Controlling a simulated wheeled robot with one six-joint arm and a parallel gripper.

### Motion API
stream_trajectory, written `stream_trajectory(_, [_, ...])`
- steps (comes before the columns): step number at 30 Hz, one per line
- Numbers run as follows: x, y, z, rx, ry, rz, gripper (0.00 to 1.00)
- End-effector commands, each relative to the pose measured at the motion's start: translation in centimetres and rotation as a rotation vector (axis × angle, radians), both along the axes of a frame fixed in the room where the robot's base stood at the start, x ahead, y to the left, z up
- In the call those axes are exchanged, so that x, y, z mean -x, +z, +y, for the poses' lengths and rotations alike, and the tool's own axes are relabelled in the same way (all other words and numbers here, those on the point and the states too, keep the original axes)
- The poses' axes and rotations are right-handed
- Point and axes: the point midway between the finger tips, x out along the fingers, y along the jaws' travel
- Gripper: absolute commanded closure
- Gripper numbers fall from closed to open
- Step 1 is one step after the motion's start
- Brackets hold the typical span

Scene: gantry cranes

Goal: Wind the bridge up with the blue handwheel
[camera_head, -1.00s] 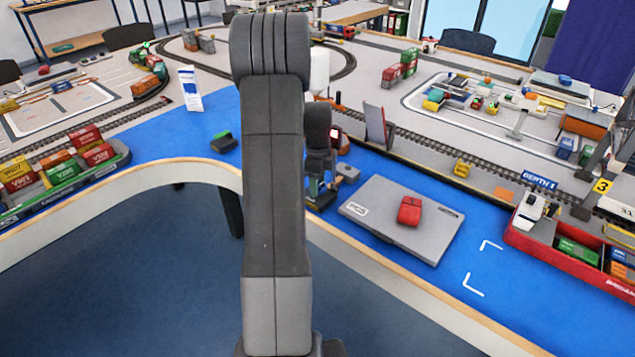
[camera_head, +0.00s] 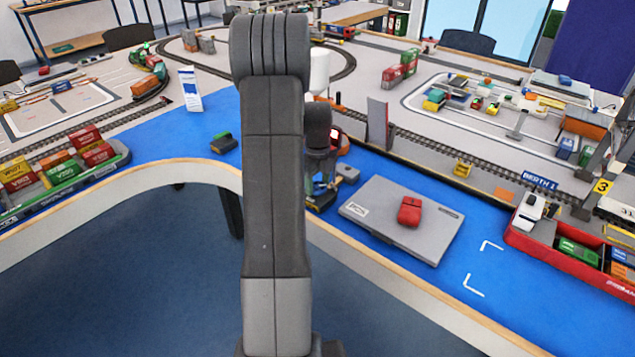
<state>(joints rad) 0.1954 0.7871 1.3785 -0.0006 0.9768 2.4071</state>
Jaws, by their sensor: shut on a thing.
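My gripper (camera_head: 321,185) is low at the blue table's inner edge, just left of the grey case, partly hidden by my own arm. It is shut at a small blue part (camera_head: 323,182), which I take for the blue handwheel; its rim and the finger contact are too small and covered to make out. A grey panel (camera_head: 377,124), apparently the bridge leaf, stands steeply, almost upright, beside the railway track to the right of my wrist.
A grey flat case (camera_head: 385,228) with a red object (camera_head: 409,211) on it lies right of my gripper. A small grey block (camera_head: 348,173) is close by. A red ship (camera_head: 560,262) with containers is at the right. Blue surface by the white corner marks is clear.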

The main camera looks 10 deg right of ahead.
Motion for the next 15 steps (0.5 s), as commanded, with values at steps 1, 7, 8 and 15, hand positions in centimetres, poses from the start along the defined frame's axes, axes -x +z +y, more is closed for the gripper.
stream_trajectory(1, [-0.11, 0.15, -0.05, 0.001, -0.003, -0.004, 0.75])
stream_trajectory(7, [-0.12, 0.15, -0.04, 0.001, -0.003, -0.004, 0.75])
stream_trajectory(8, [-0.12, 0.15, -0.04, 0.001, -0.003, -0.004, 0.75])
stream_trajectory(15, [-0.07, 0.09, -0.03, 0.001, -0.002, -0.003, 0.30])
